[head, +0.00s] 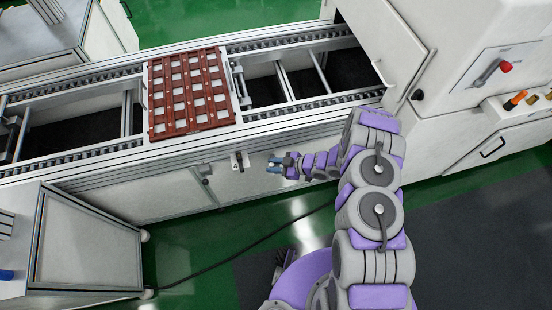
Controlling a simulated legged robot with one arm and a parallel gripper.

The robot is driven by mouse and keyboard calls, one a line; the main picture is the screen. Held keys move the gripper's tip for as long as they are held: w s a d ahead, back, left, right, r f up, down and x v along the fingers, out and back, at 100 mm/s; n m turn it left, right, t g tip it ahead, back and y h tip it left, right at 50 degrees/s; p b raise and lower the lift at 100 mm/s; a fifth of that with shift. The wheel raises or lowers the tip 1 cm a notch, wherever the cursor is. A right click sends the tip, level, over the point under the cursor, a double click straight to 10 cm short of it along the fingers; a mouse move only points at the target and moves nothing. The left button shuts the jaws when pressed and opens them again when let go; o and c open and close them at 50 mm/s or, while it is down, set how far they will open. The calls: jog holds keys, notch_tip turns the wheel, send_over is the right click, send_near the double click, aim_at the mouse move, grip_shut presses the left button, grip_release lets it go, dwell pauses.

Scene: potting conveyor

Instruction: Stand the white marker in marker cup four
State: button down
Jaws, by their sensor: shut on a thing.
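My gripper (274,164) is small in the head view, in front of the conveyor's near side panel, below and right of the red-brown tray. Its bluish fingertips point left. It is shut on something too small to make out. I cannot pick out the white marker or a numbered marker cup with certainty.
The red-brown tray (157,128) with several pale pockets sits on the conveyor (115,163). A white machine (440,130) with a red-knobbed lever (504,66) stands at the right. A cabinet (85,245) stands at lower left with a blue item (6,275) on it. A cable crosses the green floor.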

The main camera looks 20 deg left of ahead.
jog(key=w+f, duration=0.1)
jog(key=w, duration=0.1)
jog(key=w+f+b, duration=0.1)
jog(key=w, duration=0.1)
jog(key=w+a+f+b, duration=0.1)
jog(key=f, duration=0.1)
jog(key=shift+w, duration=0.4)
jog(key=c, duration=0.9)
grip_release()
jog(key=shift+o, duration=0.2)
jog(key=shift+d, duration=0.1)
jog(key=p+v, duration=0.2)
jog(key=v, duration=1)
jog(key=shift+p, duration=0.3)
jog(key=shift+s, duration=0.15)
